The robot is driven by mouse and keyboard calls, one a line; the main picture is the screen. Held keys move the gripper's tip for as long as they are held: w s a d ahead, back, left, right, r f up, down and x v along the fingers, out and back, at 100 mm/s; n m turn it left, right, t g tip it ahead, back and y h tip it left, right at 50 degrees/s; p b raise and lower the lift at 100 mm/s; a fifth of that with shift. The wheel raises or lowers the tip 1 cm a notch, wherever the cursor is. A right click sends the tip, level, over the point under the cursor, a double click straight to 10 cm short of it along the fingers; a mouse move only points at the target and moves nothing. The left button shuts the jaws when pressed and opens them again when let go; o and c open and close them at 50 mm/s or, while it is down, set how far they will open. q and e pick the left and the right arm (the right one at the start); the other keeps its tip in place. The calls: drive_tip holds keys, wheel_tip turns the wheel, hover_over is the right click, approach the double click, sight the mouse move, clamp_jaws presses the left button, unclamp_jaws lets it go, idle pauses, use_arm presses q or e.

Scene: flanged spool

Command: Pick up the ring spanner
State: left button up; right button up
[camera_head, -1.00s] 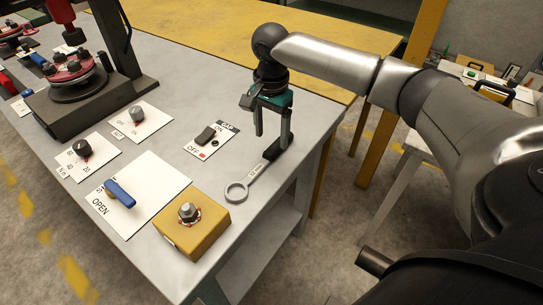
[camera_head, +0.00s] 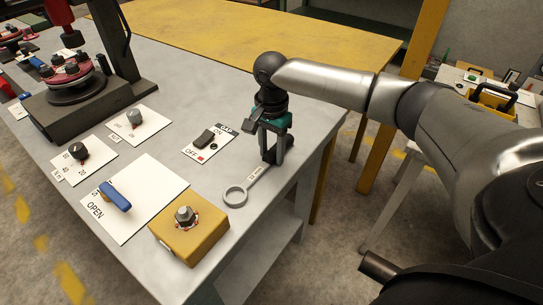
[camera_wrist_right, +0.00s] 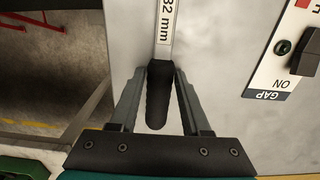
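The ring spanner (camera_head: 253,178) lies flat on the grey workbench near its right edge. Its ring end points toward the front left, and its shaft carries a "32 mm" label. My right gripper (camera_head: 273,161) is down over the handle end. In the right wrist view the spanner's black grip (camera_wrist_right: 158,100) lies between the two fingers of that gripper (camera_wrist_right: 161,75). The fingers stand apart on either side, with narrow gaps showing, so it looks open. The fingers partly hide the handle in the head view. My left gripper is not in view.
A yellow block with a bolt (camera_head: 188,237) stands left of the spanner's ring. A GAP switch panel (camera_head: 210,143) and a blue-handled valve panel (camera_head: 124,218) lie farther left. The bench (camera_head: 225,100) drops off just right of the spanner.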

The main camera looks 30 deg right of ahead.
clamp_jaws()
idle(1.0)
